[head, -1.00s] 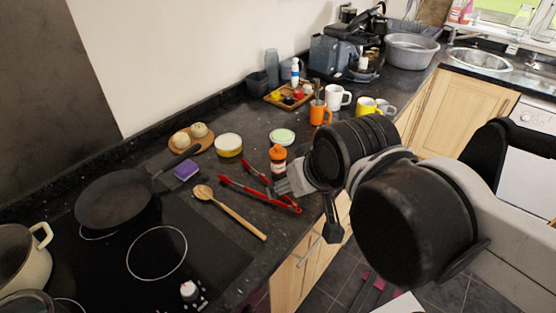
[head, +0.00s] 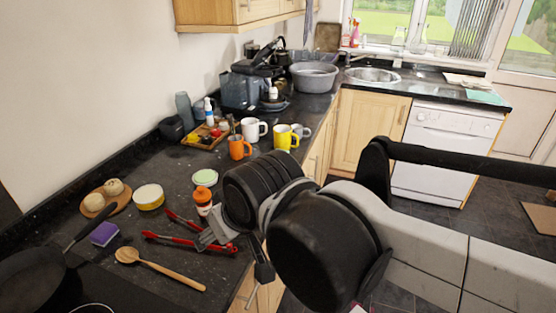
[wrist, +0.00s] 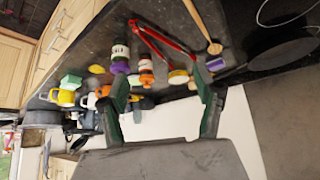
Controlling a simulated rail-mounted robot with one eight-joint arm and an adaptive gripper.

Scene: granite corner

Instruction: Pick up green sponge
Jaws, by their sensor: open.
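In the head view my gripper (head: 214,236) is above the counter's front edge, near the red tongs (head: 178,240).
A purple sponge (head: 104,234), wooden spoon (head: 158,268), orange-lidded jar (head: 203,202) and yellow tub (head: 149,196) stand on the near counter. An orange mug (head: 238,148), white mug (head: 253,130) and wooden tray (head: 206,137) are farther back. The sink (head: 372,75) is at the far corner.

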